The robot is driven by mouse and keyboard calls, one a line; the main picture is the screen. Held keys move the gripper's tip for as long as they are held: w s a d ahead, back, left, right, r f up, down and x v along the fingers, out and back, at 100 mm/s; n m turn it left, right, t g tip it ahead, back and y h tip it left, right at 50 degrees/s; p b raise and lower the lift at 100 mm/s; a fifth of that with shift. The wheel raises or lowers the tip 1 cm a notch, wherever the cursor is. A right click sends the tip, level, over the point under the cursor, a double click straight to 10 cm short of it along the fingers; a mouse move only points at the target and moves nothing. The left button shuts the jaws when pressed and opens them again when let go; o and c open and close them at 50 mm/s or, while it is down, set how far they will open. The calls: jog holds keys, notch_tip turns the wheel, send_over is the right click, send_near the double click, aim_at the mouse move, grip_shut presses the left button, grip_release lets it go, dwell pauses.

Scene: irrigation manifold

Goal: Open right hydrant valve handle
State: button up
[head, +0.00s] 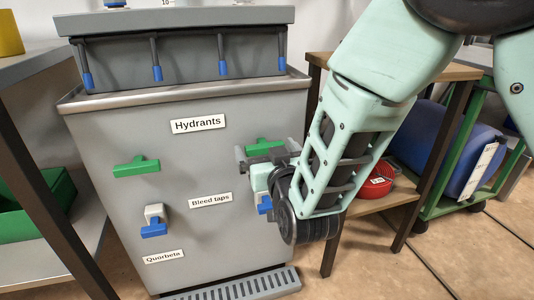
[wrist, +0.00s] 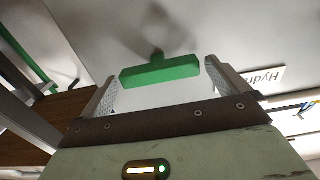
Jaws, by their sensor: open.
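The right hydrant valve handle (head: 263,145) is a green T-shaped bar on the grey panel, right of and below the "Hydrants" label. My gripper (head: 262,156) is at this handle and hides part of it in the head view. In the wrist view the green handle (wrist: 160,71) lies crosswise, its bar spanning most of the gap between the two fingers of my gripper (wrist: 162,88). The fingers are open, one near each end of the bar. I cannot tell whether they touch it. The bar looks roughly level, with a slight tilt.
The left green hydrant handle (head: 136,166) is on the same panel. Below are blue bleed taps, one at left (head: 154,229) and one at right (head: 265,205), partly hidden by my gripper. A wooden shelf table (head: 400,68) with a red coil (head: 376,186) stands right.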

jog(key=shift+w, duration=0.1)
jog(key=c, duration=0.9)
jog(key=shift+r+n+p, duration=0.1)
jog(key=shift+n+p, duration=0.2)
jog(key=shift+p, duration=0.05)
jog(key=n+p, duration=0.3)
jog(key=n, duration=0.1)
jog(key=shift+a+n+p, duration=0.1)
jog(key=shift+n+p, duration=0.2)
jog(key=shift+p, duration=0.1)
jog(key=n+p, duration=0.4)
jog(key=shift+n, duration=0.3)
jog(key=n+p, duration=0.3)
jog(key=n, duration=0.1)
jog(key=shift+a+p, duration=0.1)
jog(key=shift+p, duration=0.25)
jog(key=n+p, duration=0.1)
jog(key=n, duration=0.1)
jog(key=n+p, duration=0.2)
jog(key=shift+f+n, duration=0.3)
jog(key=shift+f, duration=0.15)
